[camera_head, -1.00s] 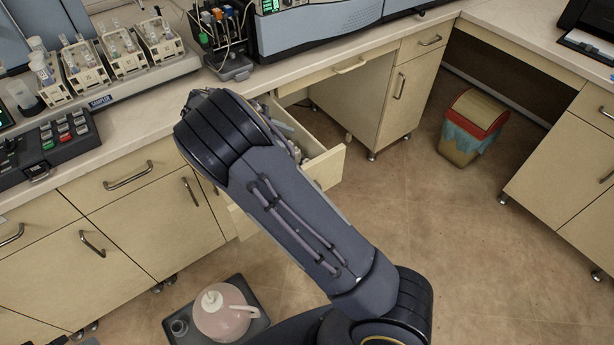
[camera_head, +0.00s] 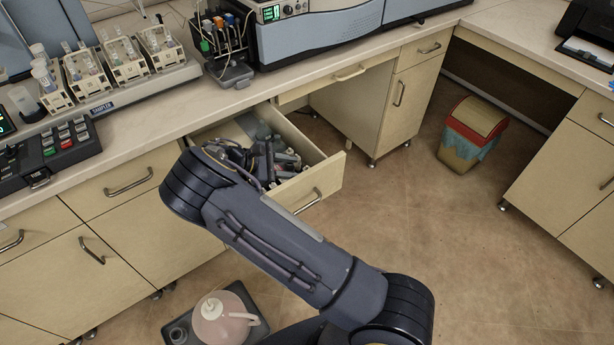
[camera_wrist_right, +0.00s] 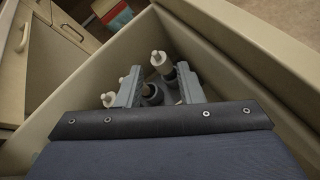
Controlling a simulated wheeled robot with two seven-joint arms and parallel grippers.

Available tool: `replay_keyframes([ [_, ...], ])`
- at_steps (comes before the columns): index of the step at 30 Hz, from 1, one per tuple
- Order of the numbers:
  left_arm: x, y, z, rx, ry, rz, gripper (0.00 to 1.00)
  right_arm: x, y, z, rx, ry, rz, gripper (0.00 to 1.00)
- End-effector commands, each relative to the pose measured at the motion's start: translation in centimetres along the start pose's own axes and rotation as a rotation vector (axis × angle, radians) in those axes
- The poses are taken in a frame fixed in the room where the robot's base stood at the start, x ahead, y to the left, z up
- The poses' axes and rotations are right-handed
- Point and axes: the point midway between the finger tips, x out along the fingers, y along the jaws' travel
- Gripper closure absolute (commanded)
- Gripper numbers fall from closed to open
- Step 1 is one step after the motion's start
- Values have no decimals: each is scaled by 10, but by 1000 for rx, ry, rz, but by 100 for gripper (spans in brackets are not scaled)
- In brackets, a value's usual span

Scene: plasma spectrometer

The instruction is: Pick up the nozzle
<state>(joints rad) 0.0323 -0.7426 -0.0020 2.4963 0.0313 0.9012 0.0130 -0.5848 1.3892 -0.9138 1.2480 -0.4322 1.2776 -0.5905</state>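Several nozzles, dark grey with white ends, lie in the open drawer. One nozzle (camera_wrist_right: 160,62) shows in the right wrist view, its white end up, near the gap between the fingers. My right gripper (camera_wrist_right: 160,78) is inside the drawer, its two grey fingers spread apart with nozzle parts between and behind them. I cannot tell whether a finger touches a nozzle. In the head view my right gripper (camera_head: 270,158) is partly hidden by its own wrist and blends with the nozzles. My left gripper is not in view.
The open drawer (camera_head: 326,172) has high walls close around my right gripper. Sample racks (camera_head: 122,58), a keypad box (camera_head: 62,142) and instruments stand on the counter above. A pink bottle (camera_head: 222,318) in a tray and a bin (camera_head: 474,132) stand on the floor.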

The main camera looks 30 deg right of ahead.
Motion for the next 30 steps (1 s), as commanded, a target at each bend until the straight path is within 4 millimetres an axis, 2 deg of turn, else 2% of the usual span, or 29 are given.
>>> replay_keyframes([
  [3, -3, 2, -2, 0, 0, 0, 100, 20, 0, 2, 0, -4, -4, 66],
  [6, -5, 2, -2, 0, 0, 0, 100, 32, 0, 1, -1, -3, -2, 66],
  [15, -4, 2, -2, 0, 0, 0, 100, 38, 0, 1, 0, -1, -1, 66],
  [23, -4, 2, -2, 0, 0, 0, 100, 38, 0, 1, 0, -1, -1, 99],
  [30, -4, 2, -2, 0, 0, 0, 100, 37, 0, 1, 0, 0, -1, 100],
])
